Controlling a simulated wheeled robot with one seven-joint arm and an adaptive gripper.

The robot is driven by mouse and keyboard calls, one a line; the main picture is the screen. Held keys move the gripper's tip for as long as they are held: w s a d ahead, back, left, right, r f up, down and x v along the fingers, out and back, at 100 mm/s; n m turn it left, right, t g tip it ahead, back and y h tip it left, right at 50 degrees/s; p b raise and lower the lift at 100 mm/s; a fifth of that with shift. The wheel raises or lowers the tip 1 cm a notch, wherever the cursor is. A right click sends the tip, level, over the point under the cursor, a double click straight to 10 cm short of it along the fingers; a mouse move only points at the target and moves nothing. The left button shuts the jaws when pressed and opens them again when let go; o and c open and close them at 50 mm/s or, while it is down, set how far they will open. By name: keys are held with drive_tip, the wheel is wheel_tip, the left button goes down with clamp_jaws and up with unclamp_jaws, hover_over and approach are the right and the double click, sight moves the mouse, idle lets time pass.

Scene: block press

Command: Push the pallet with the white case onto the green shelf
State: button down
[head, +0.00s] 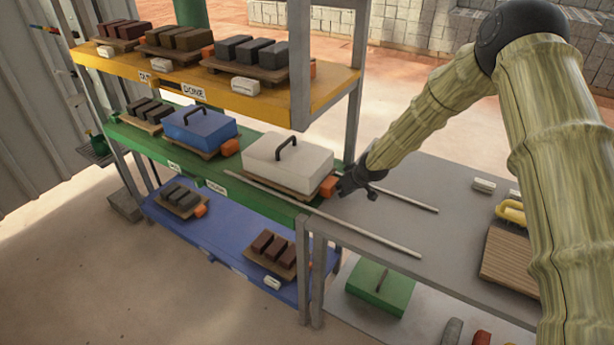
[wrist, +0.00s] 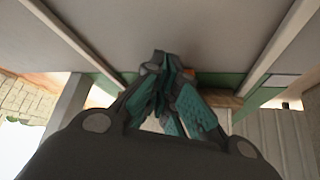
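The white case (head: 288,163) with a dark handle lies on a thin wooden pallet (head: 272,187) at the right end of the green shelf (head: 232,190). An orange block (head: 329,187) sits at the pallet's right end. My gripper (head: 348,187) is just right of that block, low over the grey table; I cannot tell whether it touches. In the wrist view my gripper (wrist: 168,65) shows its teal-padded fingers brought together, with nothing seen between them. The pallet's wooden edge (wrist: 228,101) shows partly behind the fingers. The case's far side is hidden.
Two metal rails (head: 370,236) run from the grey table (head: 440,235) towards the shelf. A blue case (head: 198,129) on its own pallet stands left of the white case, with a gap between. A grey post (head: 351,100) stands behind my gripper. A yellow shelf (head: 215,92) is above.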

sight(321, 180)
drive_tip(key=shift+w+a+b, duration=0.25)
drive_tip(key=shift+w+a, duration=0.6)
drive_tip(key=shift+a, duration=0.55)
drive_tip(key=shift+w+a+b, duration=0.2)
drive_tip(key=shift+w+a, duration=0.65)
drive_tip(key=shift+a, duration=0.55)
drive_tip(key=shift+w+a+b, duration=0.25)
drive_tip(key=shift+w+a, duration=0.6)
drive_tip(key=shift+a, duration=0.55)
drive_tip(key=shift+s+d, duration=0.1)
drive_tip(key=shift+d, duration=0.05)
drive_tip(key=shift+s+d, duration=0.2)
drive_tip(key=shift+d, duration=0.25)
drive_tip(key=shift+s+d+r+p, duration=0.25)
drive_tip(key=shift+r+p, duration=0.35)
drive_tip(key=shift+r, duration=0.4)
drive_tip(key=shift+s+d+r+p, duration=0.1)
drive_tip(key=shift+d+r+p, duration=0.2)
drive_tip(key=shift+r+p, duration=0.55)
drive_tip(key=shift+s+d+r+p, duration=0.2)
drive_tip(key=shift+d+r+p, duration=0.15)
drive_tip(key=shift+r, duration=0.8)
